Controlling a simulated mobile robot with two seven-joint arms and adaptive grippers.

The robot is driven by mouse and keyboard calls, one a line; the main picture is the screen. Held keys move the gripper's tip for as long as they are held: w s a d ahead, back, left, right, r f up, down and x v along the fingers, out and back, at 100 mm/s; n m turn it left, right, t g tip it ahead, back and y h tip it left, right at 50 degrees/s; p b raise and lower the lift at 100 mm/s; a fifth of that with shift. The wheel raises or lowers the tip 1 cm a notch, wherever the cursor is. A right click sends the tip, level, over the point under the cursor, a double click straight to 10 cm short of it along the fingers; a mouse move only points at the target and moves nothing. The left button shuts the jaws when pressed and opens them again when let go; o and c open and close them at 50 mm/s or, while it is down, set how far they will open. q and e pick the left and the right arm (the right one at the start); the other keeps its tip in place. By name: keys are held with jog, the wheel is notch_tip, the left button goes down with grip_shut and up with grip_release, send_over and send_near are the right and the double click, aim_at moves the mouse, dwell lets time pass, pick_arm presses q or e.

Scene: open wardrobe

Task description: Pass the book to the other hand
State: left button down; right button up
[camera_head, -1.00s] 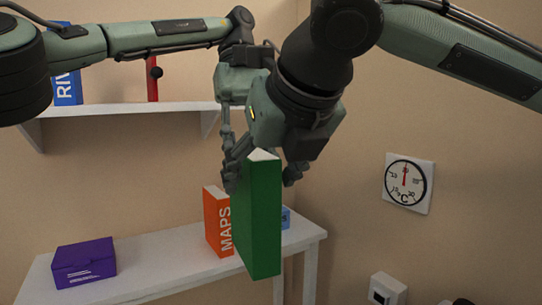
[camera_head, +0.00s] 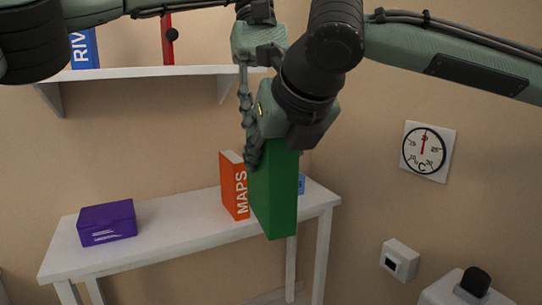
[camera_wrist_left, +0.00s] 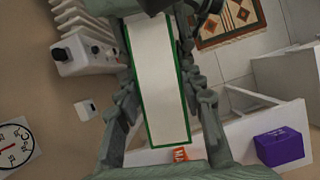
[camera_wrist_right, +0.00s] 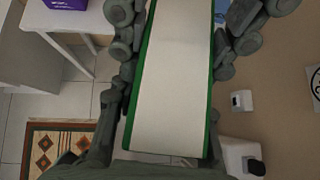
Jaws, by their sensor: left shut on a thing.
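The green book (camera_head: 275,195) hangs upright in mid-air, in front of the low table. My left gripper (camera_head: 250,150) reaches down behind the book's left side and is shut on it. The left wrist view shows the book's pale page edge (camera_wrist_left: 160,80) between the fingers. My right gripper (camera_head: 285,130) is at the book's top, and the book hides its fingertips in the head view. In the right wrist view, the book (camera_wrist_right: 172,80) runs between fingers on both sides. I cannot tell whether the right fingers press on it.
An orange MAPS book (camera_head: 235,185) and a purple box (camera_head: 107,222) stand on the white table (camera_head: 180,238). A wall shelf (camera_head: 150,72) holds a blue book (camera_head: 84,50) and a red one (camera_head: 167,40). A thermometer dial (camera_head: 427,150) hangs on the right wall.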

jog(key=shift+a, duration=0.1)
grip_shut()
pick_arm(q)
jog(key=c, duration=0.9)
grip_release()
pick_arm(e)
jog(key=shift+r, duration=0.1)
